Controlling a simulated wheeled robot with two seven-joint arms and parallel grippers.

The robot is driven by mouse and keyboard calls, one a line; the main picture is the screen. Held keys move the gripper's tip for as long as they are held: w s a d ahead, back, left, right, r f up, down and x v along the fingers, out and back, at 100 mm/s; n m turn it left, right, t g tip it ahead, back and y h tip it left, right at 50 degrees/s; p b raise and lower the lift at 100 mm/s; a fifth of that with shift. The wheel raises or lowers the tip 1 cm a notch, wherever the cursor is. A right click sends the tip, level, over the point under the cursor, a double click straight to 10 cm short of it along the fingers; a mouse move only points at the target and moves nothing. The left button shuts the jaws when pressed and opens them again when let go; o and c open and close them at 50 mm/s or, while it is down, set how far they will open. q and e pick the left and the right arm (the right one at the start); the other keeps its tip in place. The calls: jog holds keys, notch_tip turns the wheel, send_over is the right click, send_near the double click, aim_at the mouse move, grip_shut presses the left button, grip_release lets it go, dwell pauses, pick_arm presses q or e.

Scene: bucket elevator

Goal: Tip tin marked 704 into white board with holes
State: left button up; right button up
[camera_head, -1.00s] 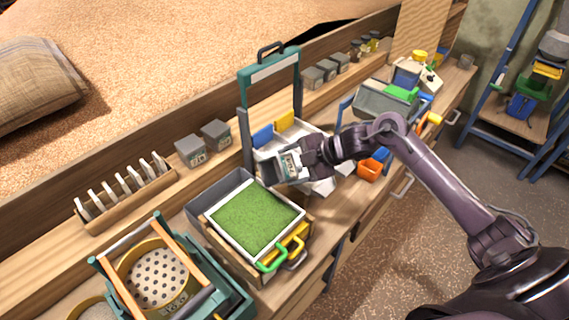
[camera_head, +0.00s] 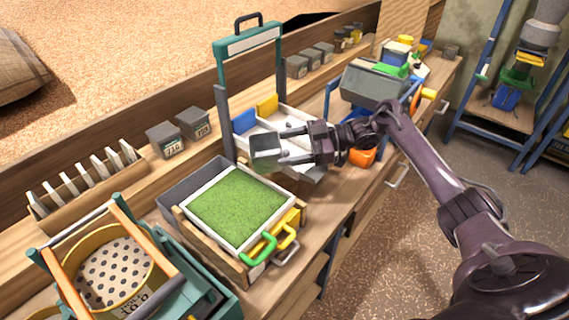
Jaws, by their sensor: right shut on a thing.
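My right gripper (camera_head: 292,149) is shut on a small grey tin (camera_head: 265,151). It holds the tin above the far corner of the green-filled tray, in front of a pale tray. No label shows on the held tin now, so I cannot read its number; its exact tilt is hard to tell. The white board with holes (camera_head: 112,272) is a round perforated disc inside a yellow ring at the lower left, well apart from the tin. My left gripper is not in view.
A green-filled tray (camera_head: 281,222) with green and yellow handles lies between tin and board. A teal-topped upright frame (camera_head: 247,42) stands behind. Two labelled tins (camera_head: 164,140) (camera_head: 193,123) sit on the ledge beside a slotted wooden rack (camera_head: 88,190).

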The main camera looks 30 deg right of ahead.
jog(key=shift+w+d+r+m+y+b, duration=0.15)
jog(key=shift+d+r+m+y+b, duration=0.35)
jog(key=shift+b, duration=0.55)
pick_arm(q)
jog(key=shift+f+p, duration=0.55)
jog(key=shift+p, duration=0.35)
pick_arm(e)
notch_tip(320, 180, up, 2)
jog(key=shift+r+m+y, duration=0.15)
jog(key=shift+m+y, duration=0.15)
jog(key=shift+y, duration=0.1)
